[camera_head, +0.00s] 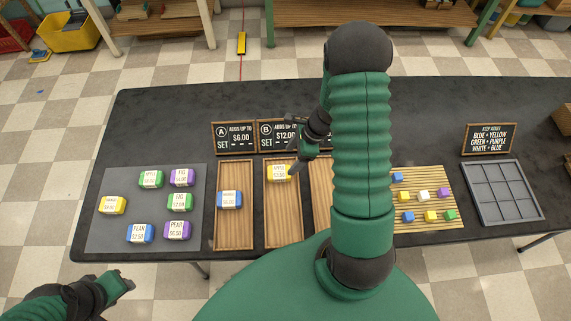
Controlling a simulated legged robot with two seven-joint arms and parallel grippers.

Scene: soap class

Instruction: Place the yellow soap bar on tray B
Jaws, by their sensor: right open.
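A yellow soap bar (279,173) with a white label lies in the far end of the wooden tray B (283,238), below sign B (279,134). Another yellow soap bar (112,205) lies on the grey mat at the left. My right gripper (296,172) is open at the right side of the soap in tray B, very close to it; whether they touch cannot be told. My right arm hides much of the view to the right of tray B. My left gripper (122,284) is at the lower left, in front of the table, and its jaw opening is unclear.
Tray A (234,170) holds a blue soap bar (229,200). The grey mat (103,240) holds several green, purple and blue bars. A third tray (321,180) is partly hidden by my arm. Small coloured cubes on a slatted board (440,176) and a grey grid tray (503,192) are at right.

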